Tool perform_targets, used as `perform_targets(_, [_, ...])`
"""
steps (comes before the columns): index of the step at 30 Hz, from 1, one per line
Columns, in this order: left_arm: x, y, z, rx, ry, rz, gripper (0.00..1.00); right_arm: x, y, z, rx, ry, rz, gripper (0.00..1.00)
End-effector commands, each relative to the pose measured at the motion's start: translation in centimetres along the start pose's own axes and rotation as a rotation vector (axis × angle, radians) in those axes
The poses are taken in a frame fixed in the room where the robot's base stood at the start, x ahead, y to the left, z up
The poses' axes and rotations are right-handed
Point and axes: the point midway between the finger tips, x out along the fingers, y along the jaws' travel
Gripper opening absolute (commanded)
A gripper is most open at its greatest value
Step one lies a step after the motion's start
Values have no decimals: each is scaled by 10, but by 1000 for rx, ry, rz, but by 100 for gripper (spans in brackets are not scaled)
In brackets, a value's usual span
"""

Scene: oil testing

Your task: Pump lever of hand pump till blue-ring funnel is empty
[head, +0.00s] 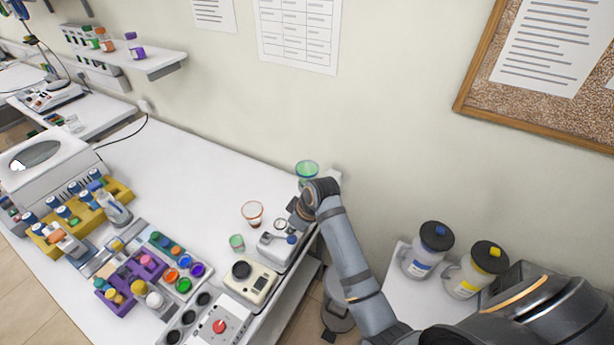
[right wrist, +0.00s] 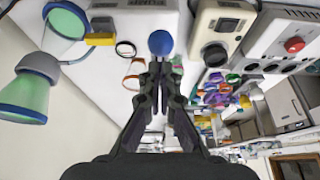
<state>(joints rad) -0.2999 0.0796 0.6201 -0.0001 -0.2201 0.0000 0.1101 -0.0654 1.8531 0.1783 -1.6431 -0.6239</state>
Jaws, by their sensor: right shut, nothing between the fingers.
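The hand pump (head: 275,245) stands near the right end of the white bench, with a blue ball knob (head: 291,240) on it. My right gripper (head: 294,222) points down at this pump. In the right wrist view its fingers (right wrist: 159,65) are shut and empty, and the blue knob (right wrist: 160,43) lies just beyond their tips. I cannot tell whether they touch. The blue-ring funnel (head: 306,168) stands behind the pump. In the right wrist view the funnel (right wrist: 22,97) looks green inside, joined by a grey collar to a green-tinted flask (right wrist: 64,24). My left gripper is not in view.
An orange-ring funnel (head: 252,212) and a small green cup (head: 237,243) stand left of the pump. A beige device (head: 248,284) is in front of it. The bench behind the orange-ring funnel is clear.

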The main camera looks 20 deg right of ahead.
Motion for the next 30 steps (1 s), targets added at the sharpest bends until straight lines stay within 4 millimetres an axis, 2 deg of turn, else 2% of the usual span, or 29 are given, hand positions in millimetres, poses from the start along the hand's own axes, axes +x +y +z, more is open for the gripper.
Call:
perform_targets(23, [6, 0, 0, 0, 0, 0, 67, 18, 0, 8, 0, -1, 0, 0])
perform_targets(30, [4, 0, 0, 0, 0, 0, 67, 25, 0, 18, 0, -2, -1, 0])
